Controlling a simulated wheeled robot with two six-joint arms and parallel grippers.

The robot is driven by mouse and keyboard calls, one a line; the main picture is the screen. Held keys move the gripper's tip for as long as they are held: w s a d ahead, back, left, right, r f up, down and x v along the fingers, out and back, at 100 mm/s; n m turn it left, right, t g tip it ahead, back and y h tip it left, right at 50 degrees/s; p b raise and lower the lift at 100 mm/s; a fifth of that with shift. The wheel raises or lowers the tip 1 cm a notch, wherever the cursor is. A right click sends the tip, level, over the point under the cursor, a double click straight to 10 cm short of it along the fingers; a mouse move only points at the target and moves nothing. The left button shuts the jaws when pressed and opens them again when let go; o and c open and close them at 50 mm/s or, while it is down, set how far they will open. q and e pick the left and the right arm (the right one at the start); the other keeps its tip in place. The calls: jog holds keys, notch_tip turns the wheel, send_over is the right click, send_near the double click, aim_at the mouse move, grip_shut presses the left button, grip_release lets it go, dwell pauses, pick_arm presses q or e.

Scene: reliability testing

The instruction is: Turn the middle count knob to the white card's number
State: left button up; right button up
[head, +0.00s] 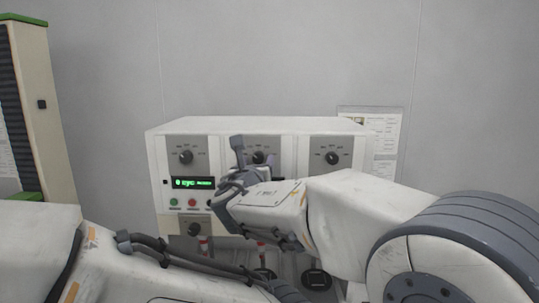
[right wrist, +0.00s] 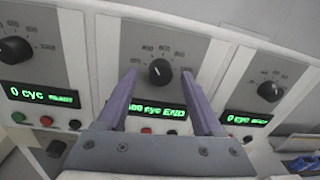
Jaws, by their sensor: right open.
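The middle count knob (right wrist: 159,71) is a black dial on a grey plate with a printed scale, and it also shows in the head view (head: 259,157). My right gripper (right wrist: 160,76) is open, its two purple fingers on either side of the middle knob with gaps to it; in the head view the gripper (head: 238,160) is in front of the middle panel. The display below the middle knob (right wrist: 157,109) glows green, reads "cyc END", and its number is partly hidden by a finger. No white card's number is legible. My left gripper is not in view.
The left knob (head: 185,157) and right knob (head: 331,157) flank the middle one on the white cabinet (head: 270,125). The left display (right wrist: 43,95) reads 0 cyc. Coloured buttons (head: 193,202) sit below. A printed sheet (head: 388,135) hangs on the wall at right.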

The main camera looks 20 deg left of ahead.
jog(key=shift+w, duration=0.3)
grip_shut()
jog(key=shift+a+f+m+b, duration=0.1)
jog(key=shift+f+m+b, duration=0.1)
jog(key=shift+m+b, duration=0.55)
jog(key=m+b, duration=0.5)
jog(key=b, duration=0.1)
jog(key=shift+b, duration=0.4)
jog(key=m+b, duration=0.3)
jog(key=m, duration=0.1)
jog(key=shift+r+m+g, duration=0.1)
jog(key=shift+m+g, duration=0.25)
jog(key=shift+g, duration=0.05)
jog(key=shift+r+m+y+b, duration=0.15)
jog(key=shift+m+y+b, duration=0.15)
jog(key=shift+m+b, duration=1.45)
jog(key=shift+m, duration=0.35)
